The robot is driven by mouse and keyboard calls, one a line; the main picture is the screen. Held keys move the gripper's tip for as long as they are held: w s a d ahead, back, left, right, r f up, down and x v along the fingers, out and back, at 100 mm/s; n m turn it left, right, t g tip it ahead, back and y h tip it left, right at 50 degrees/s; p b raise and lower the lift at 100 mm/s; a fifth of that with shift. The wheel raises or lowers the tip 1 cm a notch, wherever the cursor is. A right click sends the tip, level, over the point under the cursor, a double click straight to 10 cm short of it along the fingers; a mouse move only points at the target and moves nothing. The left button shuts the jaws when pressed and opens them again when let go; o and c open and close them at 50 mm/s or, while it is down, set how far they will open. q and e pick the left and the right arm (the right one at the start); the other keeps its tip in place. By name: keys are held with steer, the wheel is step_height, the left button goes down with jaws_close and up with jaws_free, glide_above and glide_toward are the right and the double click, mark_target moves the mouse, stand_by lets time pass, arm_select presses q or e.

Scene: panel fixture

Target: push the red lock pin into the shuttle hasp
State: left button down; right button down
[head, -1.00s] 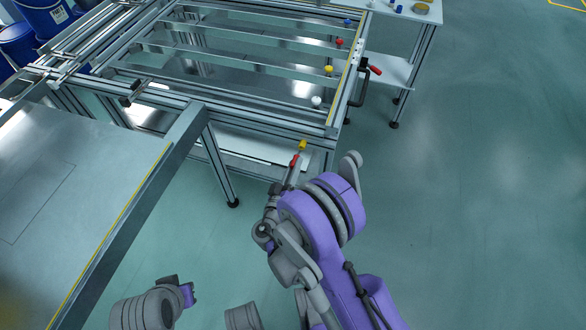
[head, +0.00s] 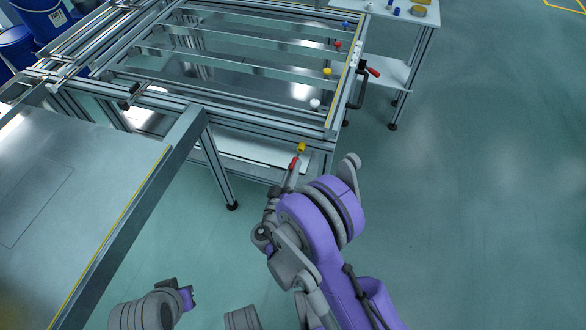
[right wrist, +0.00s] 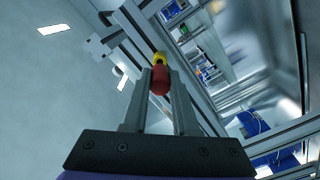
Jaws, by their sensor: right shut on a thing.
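My right gripper (head: 292,169) is shut on the red lock pin (head: 294,163) by the front right corner of the metal frame. In the right wrist view the red pin (right wrist: 159,81) sits between the fingertips of the gripper (right wrist: 160,78). A small yellow piece (head: 301,147), perhaps the shuttle hasp, is just beyond the pin's far end. It also shows in the right wrist view (right wrist: 160,58), in line with the pin. The pin overlaps it there, so I cannot tell whether the pin is in it.
The aluminium frame (head: 262,124) carries white (head: 314,104), yellow, red and blue knobs along its right side. A red-handled crank (head: 372,72) juts out right. A metal table (head: 60,215) stands at left. The floor (head: 480,200) at right is clear.

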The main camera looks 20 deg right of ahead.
steer(key=shift+x, duration=1.7)
steer(key=c, duration=0.6)
jaws_free()
